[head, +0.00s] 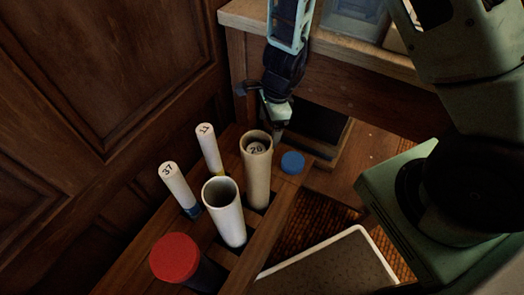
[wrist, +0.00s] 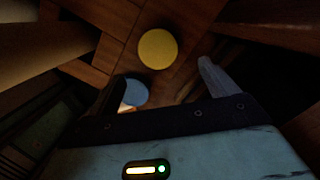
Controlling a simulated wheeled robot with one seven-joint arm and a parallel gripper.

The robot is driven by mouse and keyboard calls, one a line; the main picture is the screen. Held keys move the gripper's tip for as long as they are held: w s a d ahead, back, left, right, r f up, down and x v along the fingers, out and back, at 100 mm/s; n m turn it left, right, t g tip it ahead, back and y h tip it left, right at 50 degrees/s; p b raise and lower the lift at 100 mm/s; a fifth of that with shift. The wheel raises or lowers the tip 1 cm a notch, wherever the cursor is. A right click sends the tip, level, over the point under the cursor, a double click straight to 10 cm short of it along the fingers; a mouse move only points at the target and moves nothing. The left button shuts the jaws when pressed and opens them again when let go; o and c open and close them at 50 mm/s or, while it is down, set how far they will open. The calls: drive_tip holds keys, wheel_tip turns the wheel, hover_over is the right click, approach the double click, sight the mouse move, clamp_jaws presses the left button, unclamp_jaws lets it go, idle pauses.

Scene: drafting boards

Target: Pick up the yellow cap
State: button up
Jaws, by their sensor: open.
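The yellow cap (wrist: 157,48) is a round disc on the wooden surface in the wrist view, beyond my fingertips and roughly between their lines. I cannot make it out for sure in the head view. My gripper (head: 279,128) is above the far end of the wooden rack, just behind the beige tube. In the wrist view my gripper (wrist: 162,76) has its two fingers spread apart, with nothing held between them. A blue cap (head: 292,162) lies right of the beige tube; in the wrist view the left finger partly covers the blue cap (wrist: 133,93).
The wooden rack (head: 268,238) holds a beige tube (head: 257,180), an open white tube (head: 228,222), slim tubes marked 37 (head: 180,190) and 11 (head: 209,150), and a red-capped tube (head: 175,258). A wooden bench (head: 360,85) stands behind; a panelled wall (head: 100,90) is left.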

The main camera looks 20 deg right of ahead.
drive_tip(key=f+b, duration=0.1)
drive_tip(key=f, duration=0.1)
drive_tip(key=a+f+b, duration=0.1)
drive_tip(key=f+b, duration=0.1)
drive_tip(key=f, duration=0.1)
drive_tip(key=f+b, duration=0.1)
drive_tip(key=f, duration=0.1)
drive_tip(key=shift+a+f, duration=0.3)
drive_tip(key=shift+r, duration=0.1)
drive_tip(key=c, duration=1)
